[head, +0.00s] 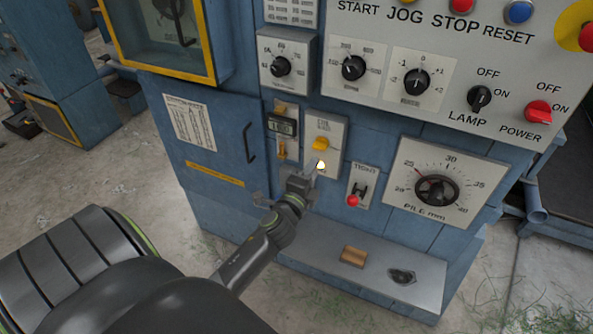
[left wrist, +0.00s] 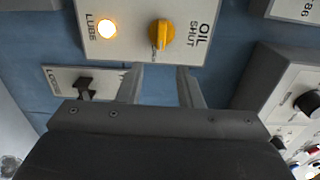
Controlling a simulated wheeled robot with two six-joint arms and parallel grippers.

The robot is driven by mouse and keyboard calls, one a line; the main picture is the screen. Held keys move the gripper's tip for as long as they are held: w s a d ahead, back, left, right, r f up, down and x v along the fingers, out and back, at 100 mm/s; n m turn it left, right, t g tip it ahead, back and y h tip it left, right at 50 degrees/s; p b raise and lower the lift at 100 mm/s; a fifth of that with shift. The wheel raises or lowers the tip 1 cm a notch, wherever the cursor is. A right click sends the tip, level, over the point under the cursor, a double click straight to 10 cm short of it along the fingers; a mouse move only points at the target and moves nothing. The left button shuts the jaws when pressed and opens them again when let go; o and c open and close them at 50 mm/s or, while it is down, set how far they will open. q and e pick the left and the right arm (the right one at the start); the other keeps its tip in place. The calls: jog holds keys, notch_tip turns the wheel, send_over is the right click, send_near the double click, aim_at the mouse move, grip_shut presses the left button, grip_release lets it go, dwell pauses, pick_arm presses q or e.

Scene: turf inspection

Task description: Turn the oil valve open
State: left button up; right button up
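The oil valve is a yellow knob (head: 319,143) on a pale plate (head: 334,128) on the blue machine front. In the left wrist view the knob (left wrist: 161,34) sits beside the words OIL and SHUT, with the lit LUBE lamp (left wrist: 107,28) on the same plate. My left gripper (head: 310,170) is just below the knob in the head view. In the left wrist view its two fingers (left wrist: 160,75) are apart with nothing between them, and the knob lies just beyond their tips, roughly centred. My right gripper is in neither view.
A red-tipped toggle switch (head: 353,198) is right of my left gripper. A small display (head: 282,125) is to the left of the valve plate. The PILE dial (head: 437,189) is further right. A ledge (head: 330,266) below holds a brown block (head: 353,256).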

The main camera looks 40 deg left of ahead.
pick_arm(q)
jog(key=v, duration=1)
jog(key=shift+b, duration=0.4)
